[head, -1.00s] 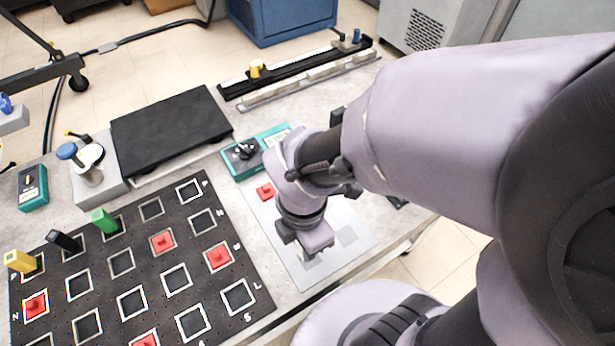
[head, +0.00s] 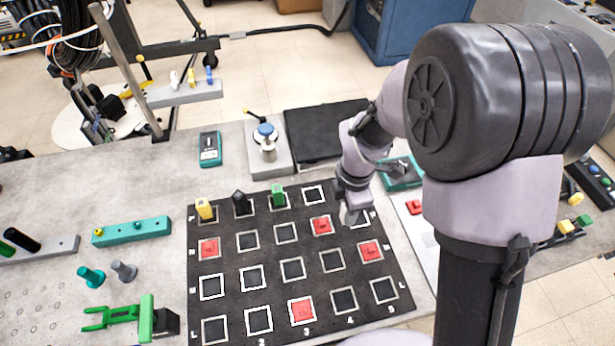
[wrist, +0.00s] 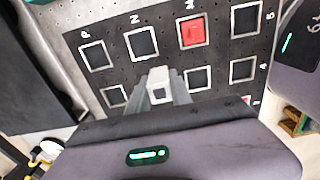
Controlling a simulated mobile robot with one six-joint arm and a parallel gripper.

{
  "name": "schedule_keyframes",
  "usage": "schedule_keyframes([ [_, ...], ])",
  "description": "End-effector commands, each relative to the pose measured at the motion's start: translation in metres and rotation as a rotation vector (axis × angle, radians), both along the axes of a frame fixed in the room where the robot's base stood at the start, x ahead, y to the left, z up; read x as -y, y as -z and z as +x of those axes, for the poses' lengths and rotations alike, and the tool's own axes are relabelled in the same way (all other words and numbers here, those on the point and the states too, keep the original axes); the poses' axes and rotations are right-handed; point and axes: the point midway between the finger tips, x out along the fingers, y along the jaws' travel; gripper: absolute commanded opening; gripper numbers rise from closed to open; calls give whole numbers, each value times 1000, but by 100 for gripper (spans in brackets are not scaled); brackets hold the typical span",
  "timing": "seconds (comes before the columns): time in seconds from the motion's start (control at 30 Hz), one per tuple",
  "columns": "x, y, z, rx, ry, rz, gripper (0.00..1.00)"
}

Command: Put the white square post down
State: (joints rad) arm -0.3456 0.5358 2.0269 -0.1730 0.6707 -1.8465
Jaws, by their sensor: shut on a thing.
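My gripper (head: 347,205) is shut on the white square post (head: 349,216), a small pale piece pointing down below the fingers in the head view. In the wrist view the post (wrist: 158,76) shows between the fingertips, seen nearly end on. The black board (head: 222,265) with white-outlined squares lies beneath. My gripper is over its right part, close to an outlined square at the right edge (head: 367,219). I cannot tell whether the post touches the board.
Red pieces sit in several squares, one (head: 321,226) just left of the gripper. Yellow (head: 204,209), black (head: 241,203) and green (head: 278,196) posts stand along the board's far edge. A white sheet with a red piece (head: 414,207) lies right of the board.

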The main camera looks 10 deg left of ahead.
Motion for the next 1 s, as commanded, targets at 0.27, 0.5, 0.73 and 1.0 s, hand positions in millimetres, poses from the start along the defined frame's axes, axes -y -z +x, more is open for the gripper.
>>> schedule_keyframes([
  [0.27,-63,13,52,1,-3,0,0],
  [0.5,-97,14,82,0,-1,0,0],
  [0.73,-105,44,88,-3,-1,-1,0],
  [1.0,-105,49,88,-1,-1,0,0],
])
